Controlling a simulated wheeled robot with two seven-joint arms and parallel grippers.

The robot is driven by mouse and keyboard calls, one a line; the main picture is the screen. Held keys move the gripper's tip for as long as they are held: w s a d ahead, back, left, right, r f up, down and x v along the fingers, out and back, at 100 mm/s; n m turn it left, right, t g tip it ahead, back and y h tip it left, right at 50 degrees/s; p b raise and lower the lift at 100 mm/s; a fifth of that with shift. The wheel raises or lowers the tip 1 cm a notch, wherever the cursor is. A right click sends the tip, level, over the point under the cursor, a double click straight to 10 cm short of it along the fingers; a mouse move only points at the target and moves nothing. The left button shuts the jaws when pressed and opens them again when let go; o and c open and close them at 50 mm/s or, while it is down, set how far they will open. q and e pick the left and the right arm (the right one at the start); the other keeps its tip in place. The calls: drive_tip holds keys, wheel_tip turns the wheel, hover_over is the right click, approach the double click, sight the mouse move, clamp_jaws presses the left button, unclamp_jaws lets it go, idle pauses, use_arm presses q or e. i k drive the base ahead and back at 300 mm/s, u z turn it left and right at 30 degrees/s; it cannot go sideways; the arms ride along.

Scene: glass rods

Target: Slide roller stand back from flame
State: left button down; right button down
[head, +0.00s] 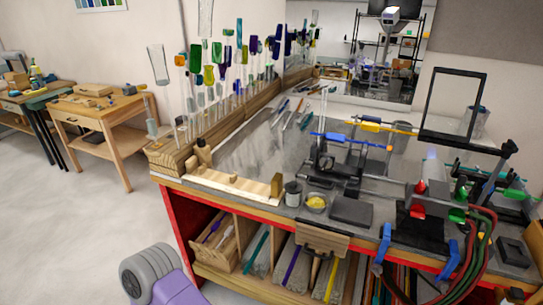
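A dark stand (328,163), which looks like the roller stand, is on the workbench (262,152) right of its middle. A blue rod (345,141) runs across at its top; whether it rests on rollers is too small to tell. The torch (420,187), with a red part, stands to the right on a dark block. A faint bluish glow (431,156) above the torch looks like the flame. A visible gap separates stand and torch. Neither gripper shows in the head view.
A wooden rack of coloured glass rods (215,110) lines the bench's left back edge. A yellow-filled dish (317,202), a grey jar (293,193) and a dark block (351,211) sit along the front. Red and green hoses (481,240) hang at right.

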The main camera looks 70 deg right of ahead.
sight(333, 179)
drive_tip(key=i, duration=0.9)
drive_tip(key=z, duration=1.95)
